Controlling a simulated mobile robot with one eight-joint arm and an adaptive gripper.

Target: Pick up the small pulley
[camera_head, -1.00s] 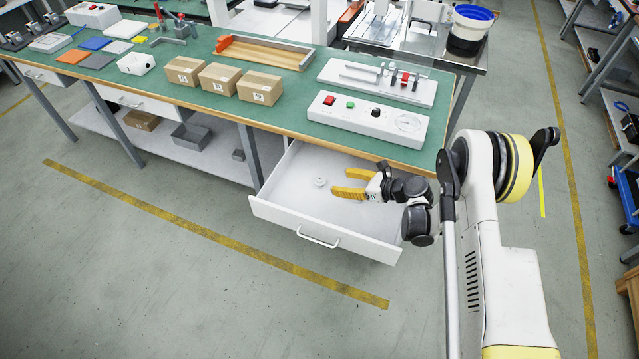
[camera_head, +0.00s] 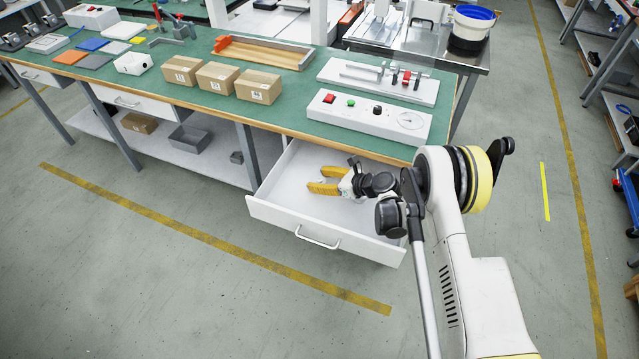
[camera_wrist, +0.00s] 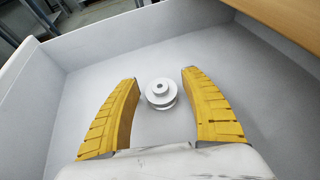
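The small pulley (camera_wrist: 161,93) is a white-grey flanged wheel with a centre hole, lying in the open white drawer (camera_head: 270,216). My gripper (camera_wrist: 158,82) has yellow ridged fingers, spread apart, with the pulley between them near the fingertips in the wrist view. A gap shows between the pulley and each finger. In the head view my gripper (camera_head: 314,179) reaches into the drawer from the right. The pulley is hidden there behind the fingers.
The green bench top (camera_head: 300,112) overhangs the back of the drawer. A white control box (camera_head: 366,117) and several cardboard boxes (camera_head: 217,77) stand on it. The drawer's walls (camera_wrist: 105,35) surround the gripper. The rest of the drawer floor looks clear.

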